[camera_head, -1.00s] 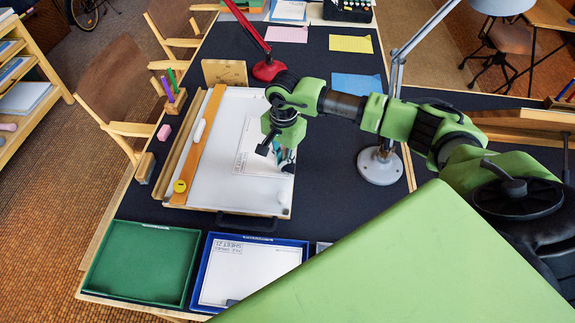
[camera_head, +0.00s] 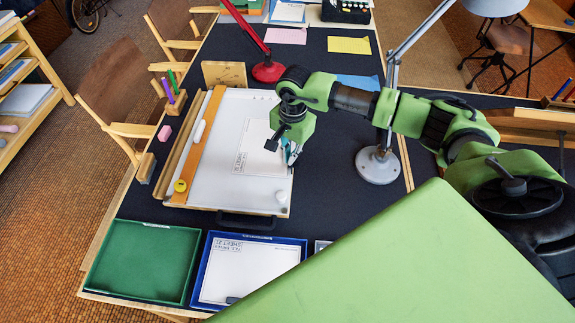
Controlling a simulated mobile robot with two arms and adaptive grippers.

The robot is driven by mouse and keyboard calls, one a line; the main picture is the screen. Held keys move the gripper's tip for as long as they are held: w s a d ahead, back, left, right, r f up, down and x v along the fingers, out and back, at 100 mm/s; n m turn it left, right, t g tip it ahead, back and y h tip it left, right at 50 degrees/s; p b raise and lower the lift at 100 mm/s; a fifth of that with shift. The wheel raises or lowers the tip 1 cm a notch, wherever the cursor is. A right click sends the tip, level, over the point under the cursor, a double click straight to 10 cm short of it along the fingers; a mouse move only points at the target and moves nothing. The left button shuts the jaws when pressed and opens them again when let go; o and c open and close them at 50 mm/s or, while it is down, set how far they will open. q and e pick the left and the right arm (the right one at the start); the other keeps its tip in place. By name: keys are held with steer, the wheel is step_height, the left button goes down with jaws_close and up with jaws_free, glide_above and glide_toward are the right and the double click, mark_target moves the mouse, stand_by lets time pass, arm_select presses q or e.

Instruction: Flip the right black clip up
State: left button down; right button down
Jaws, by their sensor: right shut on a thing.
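My right gripper (camera_head: 291,153) is over the right edge of the white drawing board (camera_head: 215,185), pointing down. Its fingers are small here and close together, shut at the edge of the sheet (camera_head: 250,158), where the right black clip would sit. The clip is hidden by the fingers and wrist, so its tilt cannot be told. The sheet lies flat on the board, its right part partly covered by my gripper. My left gripper is not in view.
A lamp base (camera_head: 378,166) stands close to the right of the board, below my forearm. A red lamp base (camera_head: 268,71) is behind. A wooden straightedge (camera_head: 199,145) lies along the board's left. Green (camera_head: 145,262) and blue (camera_head: 207,272) trays are in front.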

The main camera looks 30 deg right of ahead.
mark_target(298, 165)
steer(key=shift+s+d+f, duration=0.75)
steer(key=shift+s+f, duration=0.15)
steer(key=shift+f, duration=0.1)
steer(key=shift+w+a+r, duration=0.2)
steer(key=shift+w+r, duration=0.05)
steer(key=shift+r, duration=0.15)
steer(key=shift+w+a+r+g+p, duration=0.15)
steer(key=shift+w+r+p, duration=0.2)
steer(key=shift+r, duration=0.2)
steer(key=shift+w+d+r+g+p, duration=0.15)
steer(key=shift+w+r+p, duration=0.1)
steer(key=shift+r+p, duration=0.25)
steer(key=shift+w+a+r+p, duration=0.2)
steer(key=shift+a+r, duration=0.1)
steer(key=shift+r, duration=0.3)
steer(key=shift+w+a+r+p, duration=0.15)
steer(key=shift+a+r, duration=0.15)
steer(key=shift+r, duration=0.3)
steer(key=shift+a+r, duration=0.15)
steer(key=shift+r, duration=0.15)
